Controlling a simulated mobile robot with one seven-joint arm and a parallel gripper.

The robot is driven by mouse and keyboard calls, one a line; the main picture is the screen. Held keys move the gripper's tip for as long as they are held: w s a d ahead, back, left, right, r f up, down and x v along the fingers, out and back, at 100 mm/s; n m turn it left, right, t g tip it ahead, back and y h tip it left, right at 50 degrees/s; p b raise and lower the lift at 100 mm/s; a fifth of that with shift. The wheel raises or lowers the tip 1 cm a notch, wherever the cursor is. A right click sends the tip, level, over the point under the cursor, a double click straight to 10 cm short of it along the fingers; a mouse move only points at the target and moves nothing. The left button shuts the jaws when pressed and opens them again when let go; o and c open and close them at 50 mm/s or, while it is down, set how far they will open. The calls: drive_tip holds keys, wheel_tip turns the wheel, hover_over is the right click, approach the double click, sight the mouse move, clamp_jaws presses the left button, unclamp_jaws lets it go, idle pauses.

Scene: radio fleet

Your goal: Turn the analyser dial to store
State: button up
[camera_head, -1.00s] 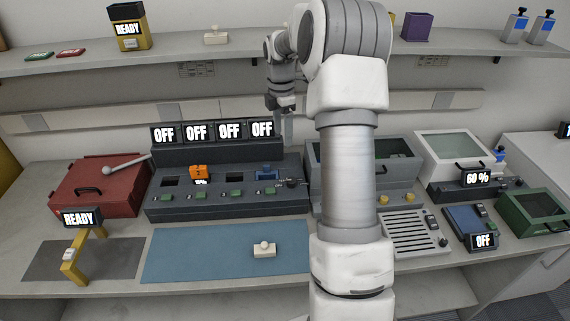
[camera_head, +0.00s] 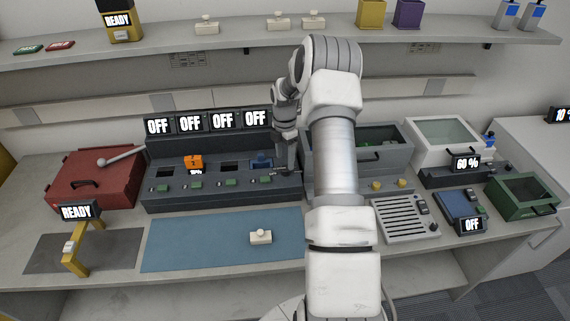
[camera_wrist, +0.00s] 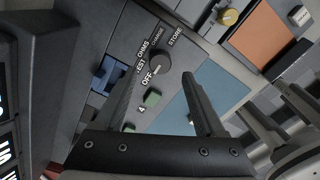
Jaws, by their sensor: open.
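The analyser (camera_head: 222,195) is a dark bank at the back of the bench, with several slots and OFF displays. Its dial (camera_wrist: 162,59) is a dark round knob in the wrist view, with OFF, TEST, OHMS and STORE lettered around it. The dial's pale mark appears to face OFF. STORE (camera_wrist: 175,36) is lettered on the far side. My gripper (camera_wrist: 162,78) is open and empty, its fingers either side of the line to the dial, which shows beyond the tips; contact is not visible. In the head view my gripper (camera_head: 286,166) is at the analyser's right end and largely hides the dial.
A blue pack (camera_head: 262,161) sits in the rightmost slot, close to my gripper. An orange pack (camera_head: 193,162) sits further left. A grey bin (camera_head: 398,153) stands right of the analyser. The blue mat (camera_head: 205,243) in front is mostly clear, with one pale stamp-like block (camera_head: 261,237).

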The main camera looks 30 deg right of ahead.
sight(285, 168)
drive_tip(key=shift+f, duration=2.05)
clamp_jaws()
